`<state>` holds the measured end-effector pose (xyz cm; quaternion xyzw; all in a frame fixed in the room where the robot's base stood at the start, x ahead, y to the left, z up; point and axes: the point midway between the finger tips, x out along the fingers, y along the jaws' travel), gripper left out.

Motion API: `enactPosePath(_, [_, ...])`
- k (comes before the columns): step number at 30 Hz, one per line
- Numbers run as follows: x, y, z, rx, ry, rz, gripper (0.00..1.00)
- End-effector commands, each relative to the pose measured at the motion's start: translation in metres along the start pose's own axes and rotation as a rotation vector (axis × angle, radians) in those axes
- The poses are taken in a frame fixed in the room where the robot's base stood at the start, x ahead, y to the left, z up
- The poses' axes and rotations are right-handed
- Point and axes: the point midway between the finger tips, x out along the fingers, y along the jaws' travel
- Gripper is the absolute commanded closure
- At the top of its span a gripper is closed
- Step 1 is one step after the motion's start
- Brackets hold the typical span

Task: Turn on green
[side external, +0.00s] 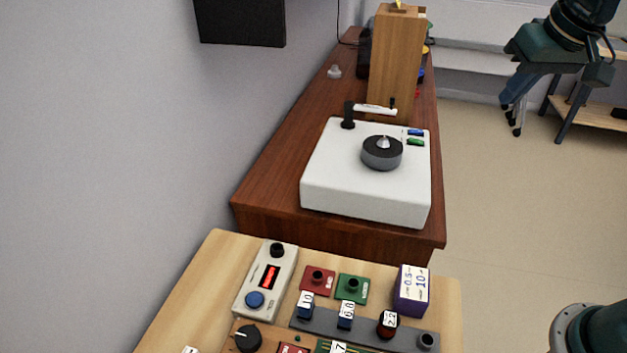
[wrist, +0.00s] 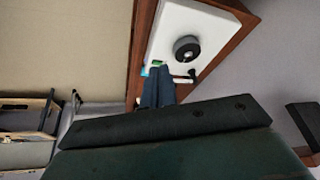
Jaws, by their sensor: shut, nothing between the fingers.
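A white box (side external: 345,185) with a round dark dial (side external: 380,155) sits on the brown cabinet in the side view. A green button (side external: 416,142) is at its far right, beside a blue button (side external: 416,132). My gripper (side external: 517,131) is shut and empty, in the air to the right of the box and apart from it. In the wrist view the gripper's blue fingers (wrist: 158,70) overlap the box's edge (wrist: 185,30), and the green button (wrist: 158,63) shows by the fingertips. A green plate with a dark knob (side external: 352,290) lies on the front table.
A tall wooden speaker (side external: 396,65) stands behind the box on the brown cabinet (side external: 275,185). The front light-wood table (side external: 195,285) holds a grey meter (side external: 265,280), a red plate (side external: 318,280) and a purple box (side external: 411,290). The floor (side external: 530,200) to the right is clear.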

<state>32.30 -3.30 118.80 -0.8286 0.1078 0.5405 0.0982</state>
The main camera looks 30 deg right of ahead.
Motion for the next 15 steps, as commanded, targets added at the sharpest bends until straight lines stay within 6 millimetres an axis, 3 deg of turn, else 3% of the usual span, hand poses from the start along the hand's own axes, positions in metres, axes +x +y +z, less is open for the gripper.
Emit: enactPosePath(15, [0.055,0.001,-0.087,0.172,-0.043,0.059,1.0])
